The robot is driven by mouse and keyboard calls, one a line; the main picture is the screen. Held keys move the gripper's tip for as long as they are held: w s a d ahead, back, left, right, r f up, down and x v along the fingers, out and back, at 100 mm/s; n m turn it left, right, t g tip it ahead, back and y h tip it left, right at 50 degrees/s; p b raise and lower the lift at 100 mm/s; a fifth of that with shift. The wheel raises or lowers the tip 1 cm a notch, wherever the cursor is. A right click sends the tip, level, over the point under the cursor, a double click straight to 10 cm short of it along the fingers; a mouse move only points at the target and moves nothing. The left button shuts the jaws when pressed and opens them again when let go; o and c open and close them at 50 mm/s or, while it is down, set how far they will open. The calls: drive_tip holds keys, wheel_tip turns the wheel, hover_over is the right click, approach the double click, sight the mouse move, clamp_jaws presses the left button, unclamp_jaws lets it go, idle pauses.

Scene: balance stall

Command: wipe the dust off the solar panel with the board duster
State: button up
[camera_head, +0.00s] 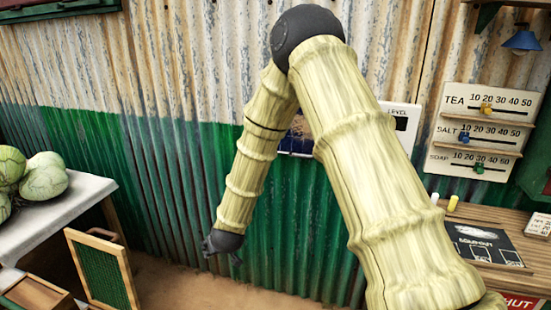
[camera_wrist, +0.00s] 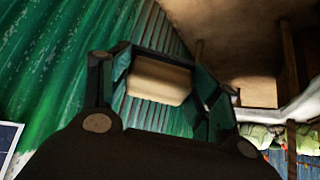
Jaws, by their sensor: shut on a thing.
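The solar panel (camera_head: 296,143) is on the corrugated wall in the head view, mostly hidden behind my arm. Its visible strip is dark blue with a brownish, dusty-looking patch above. A corner of a blue panel with a pale frame, seemingly the same one, shows at the lower left of the wrist view (camera_wrist: 8,140). My gripper (camera_head: 222,256) hangs low, left of and below the panel, and apart from it. In the wrist view my gripper (camera_wrist: 163,92) is shut on a beige block, apparently the board duster (camera_wrist: 158,80). The duster cannot be made out in the head view.
A table (camera_head: 75,200) with green melons (camera_head: 43,178) stands at the left, with a green framed board (camera_head: 102,270) beside it. A wooden counter (camera_head: 505,232) and a slider board (camera_head: 487,130) are at the right. Bare floor lies below my gripper.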

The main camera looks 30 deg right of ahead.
drive_tip(key=w+d+r+m+t+h+b, duration=0.25)
drive_tip(key=w+d+r+b, duration=0.2)
drive_tip(key=w+d, duration=0.25)
drive_tip(key=w+d+r+m+t+h+b, duration=0.1)
drive_tip(key=w+d+r+t+h+b, duration=0.3)
drive_tip(key=w+d, duration=0.35)
drive_tip(key=w+d+r+m+h+b, duration=0.2)
drive_tip(key=d+r+h+b, duration=0.1)
drive_tip(key=d+r, duration=0.4)
drive_tip(key=w+d+r+m+h+b, duration=0.2)
drive_tip(key=d+r+h, duration=0.4)
drive_tip(key=d, duration=0.8)
drive_tip(key=shift+w+r+b, duration=0.4)
drive_tip(key=shift+w+r, duration=0.4)
drive_tip(key=shift+w, duration=0.05)
drive_tip(key=shift+w+d, duration=0.65)
drive_tip(key=shift+s, duration=0.1)
